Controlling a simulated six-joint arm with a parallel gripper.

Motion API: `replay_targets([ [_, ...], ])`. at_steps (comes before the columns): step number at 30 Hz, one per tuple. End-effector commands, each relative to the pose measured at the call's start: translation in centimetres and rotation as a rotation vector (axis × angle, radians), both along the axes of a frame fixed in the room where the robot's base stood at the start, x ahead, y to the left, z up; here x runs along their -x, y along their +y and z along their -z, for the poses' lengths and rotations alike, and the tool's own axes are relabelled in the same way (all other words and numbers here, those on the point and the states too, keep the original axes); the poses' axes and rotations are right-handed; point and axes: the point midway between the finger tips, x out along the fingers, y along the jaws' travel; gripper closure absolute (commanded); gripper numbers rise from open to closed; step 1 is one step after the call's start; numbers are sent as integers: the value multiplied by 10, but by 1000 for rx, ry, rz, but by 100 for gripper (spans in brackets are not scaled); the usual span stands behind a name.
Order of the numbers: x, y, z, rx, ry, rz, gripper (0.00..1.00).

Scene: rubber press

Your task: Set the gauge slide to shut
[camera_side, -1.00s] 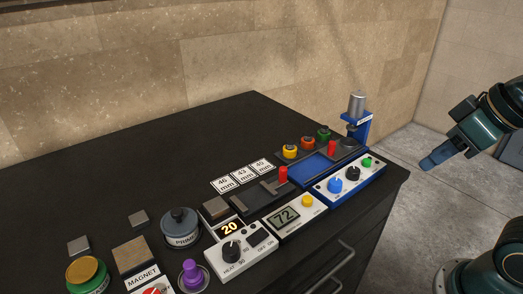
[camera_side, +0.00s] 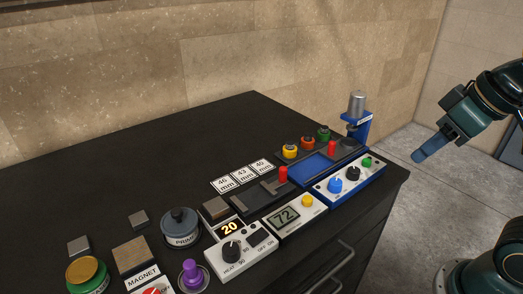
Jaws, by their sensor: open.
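The slide's exact gap is too small to tell. My gripper (camera_side: 416,158) is at the right, with blue fingers pointing down and left. It is open, empty and well apart from the gauge, beyond the bench's right edge in the picture.
A blue press (camera_side: 357,130) with a second red handle (camera_side: 331,148) stands right of the gauge. Yellow, orange and green topped pots (camera_side: 307,143) stand behind. A heater box (camera_side: 241,252), purple knob (camera_side: 190,274) and PRIME pot (camera_side: 180,230) are nearer. The back-left bench is clear.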

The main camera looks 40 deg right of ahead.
Motion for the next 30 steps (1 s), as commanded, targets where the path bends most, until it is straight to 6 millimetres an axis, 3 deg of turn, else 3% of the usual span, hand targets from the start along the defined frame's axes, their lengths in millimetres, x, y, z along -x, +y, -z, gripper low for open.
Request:
replay_targets([
  [15,-94,15,-25,10,153,-59,59],
  [30,-195,40,-6,26,305,-120,59],
])
